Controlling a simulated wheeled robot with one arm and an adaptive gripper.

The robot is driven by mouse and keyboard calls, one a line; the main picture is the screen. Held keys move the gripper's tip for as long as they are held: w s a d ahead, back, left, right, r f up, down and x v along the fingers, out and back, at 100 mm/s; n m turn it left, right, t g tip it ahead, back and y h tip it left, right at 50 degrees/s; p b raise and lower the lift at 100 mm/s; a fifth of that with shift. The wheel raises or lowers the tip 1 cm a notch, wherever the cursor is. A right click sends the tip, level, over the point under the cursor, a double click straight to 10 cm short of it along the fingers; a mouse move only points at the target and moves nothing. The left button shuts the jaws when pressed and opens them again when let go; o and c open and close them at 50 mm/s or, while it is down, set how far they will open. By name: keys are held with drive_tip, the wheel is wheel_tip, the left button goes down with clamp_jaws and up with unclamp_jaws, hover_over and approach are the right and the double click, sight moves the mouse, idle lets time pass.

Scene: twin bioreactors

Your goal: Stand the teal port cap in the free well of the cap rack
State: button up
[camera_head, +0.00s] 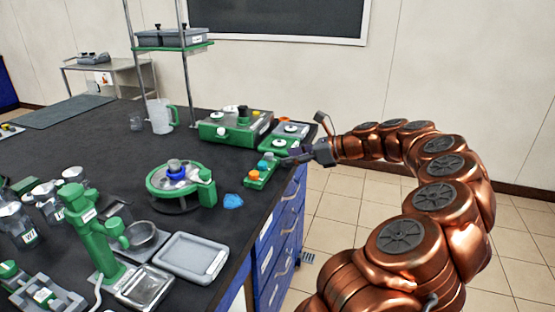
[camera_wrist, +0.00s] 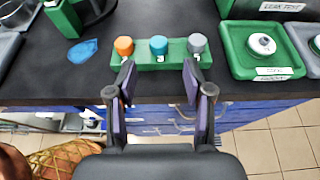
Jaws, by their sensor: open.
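The teal port cap (camera_wrist: 158,46) stands upright at the middle of the green cap rack (camera_wrist: 177,58), between an orange cap and a grey cap. The head view also shows the teal cap (camera_head: 262,164) on the rack (camera_head: 260,181) near the bench's right edge. My gripper (camera_wrist: 159,75) is open and empty, its two fingers pointing at the rack's near side, apart from the teal cap. In the head view my gripper (camera_head: 293,158) is small and beside the rack. No empty well can be made out; the wells under the caps are hidden.
The orange cap (camera_wrist: 124,46) and grey cap (camera_wrist: 197,43) stand close on either side. A green tray (camera_wrist: 240,68) with a white-topped round piece lies right of the rack. A blue cloth (camera_wrist: 82,51) lies left on the dark bench. The bench edge is just in front.

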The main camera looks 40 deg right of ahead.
drive_tip(key=shift+v, duration=1.35)
drive_tip(key=shift+s, duration=0.15)
